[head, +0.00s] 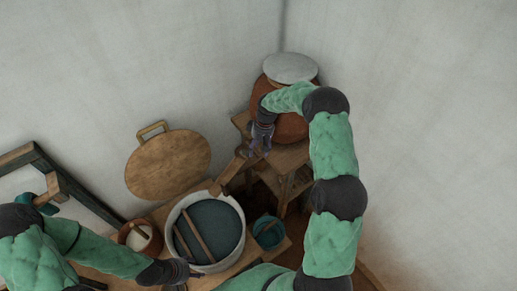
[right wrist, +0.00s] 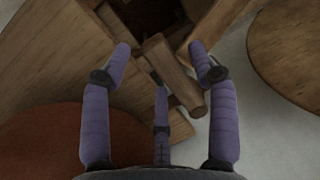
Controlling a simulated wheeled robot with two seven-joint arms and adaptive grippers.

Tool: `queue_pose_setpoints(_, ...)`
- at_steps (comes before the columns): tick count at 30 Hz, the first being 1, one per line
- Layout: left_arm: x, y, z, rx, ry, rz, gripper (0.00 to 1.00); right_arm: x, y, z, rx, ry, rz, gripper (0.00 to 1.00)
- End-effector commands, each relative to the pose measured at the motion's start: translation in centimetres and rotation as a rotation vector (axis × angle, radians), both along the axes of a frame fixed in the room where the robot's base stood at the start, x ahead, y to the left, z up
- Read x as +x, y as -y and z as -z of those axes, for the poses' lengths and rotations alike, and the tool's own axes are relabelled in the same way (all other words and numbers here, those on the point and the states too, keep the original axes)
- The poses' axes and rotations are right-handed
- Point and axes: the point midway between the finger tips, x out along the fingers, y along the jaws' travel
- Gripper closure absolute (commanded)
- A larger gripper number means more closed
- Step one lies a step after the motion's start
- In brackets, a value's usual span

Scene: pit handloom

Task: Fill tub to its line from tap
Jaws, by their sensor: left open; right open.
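A wide pale tub (head: 174,215) stands at the lower middle of the head view. Dark blue-grey liquid shows inside, with a wooden stick across it; I cannot make out a fill line. A wooden tap (head: 241,151) sits by the clay jar (head: 290,128), and a wooden chute (head: 228,174) slopes towards the tub. My right gripper (head: 258,152) is open beside the tap. In the right wrist view, the tap's wooden bar (right wrist: 172,75) lies between the open fingers (right wrist: 165,75); contact is unclear. My left gripper (head: 188,276) is open near the tub's front rim.
A round wooden lid (head: 168,166) leans against the wall behind the tub. A small teal bucket (head: 268,233) stands right of the tub, and a clay bowl (head: 140,238) stands left. The jar rests on a wooden stand (head: 290,158). A dark frame (head: 75,180) leans at left.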

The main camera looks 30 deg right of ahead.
Motion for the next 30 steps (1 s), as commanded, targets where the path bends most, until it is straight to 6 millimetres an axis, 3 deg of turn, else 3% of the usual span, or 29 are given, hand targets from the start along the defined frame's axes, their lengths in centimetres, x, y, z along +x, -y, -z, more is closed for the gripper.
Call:
queue_pose_setpoints(7, 0.0, 0.0, 0.0, 0.000, 0.000, 0.000, 0.40, 0.2, 0.3, -1.5, 0.000, 0.004, 0.002, 0.40)
queue_pose_setpoints(21, 0.0, 0.0, 0.0, 0.000, 0.000, 0.000, 0.40, 0.4, 1.9, -9.8, -0.001, 0.002, -0.001, 0.40)
queue_pose_setpoints(30, 0.0, 0.0, 0.0, 0.000, 0.000, 0.000, 0.40, 0.4, 2.3, -11.8, 0.000, 0.000, 0.000, 0.40)
